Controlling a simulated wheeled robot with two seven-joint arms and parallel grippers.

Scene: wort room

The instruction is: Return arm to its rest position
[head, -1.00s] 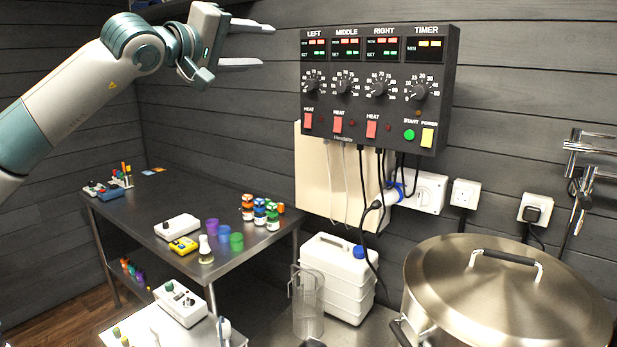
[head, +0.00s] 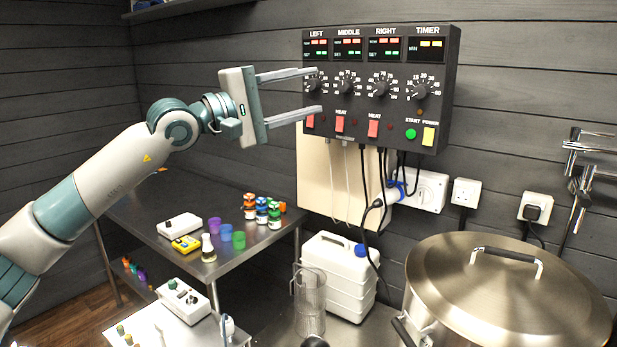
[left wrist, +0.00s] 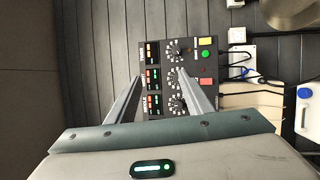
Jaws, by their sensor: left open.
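My left arm (head: 100,180) comes in from the left of the head view, raised above the steel side table. My left gripper (head: 318,92) is open and empty. Its two fingers point right, one above the other, and overlap the left end of the black control box (head: 395,130) in the picture. Whether they touch the box cannot be told. In the left wrist view the open fingers (left wrist: 155,98) point at the control box (left wrist: 195,60), which appears turned sideways there. My right gripper is not clearly in view.
The steel table (head: 150,215) holds small bottles (head: 262,212), coloured cups (head: 225,232) and small devices (head: 179,226). A white canister (head: 338,275) and a wire-mesh cylinder (head: 309,300) stand beside a large lidded pot (head: 500,300). Cables hang below the control box.

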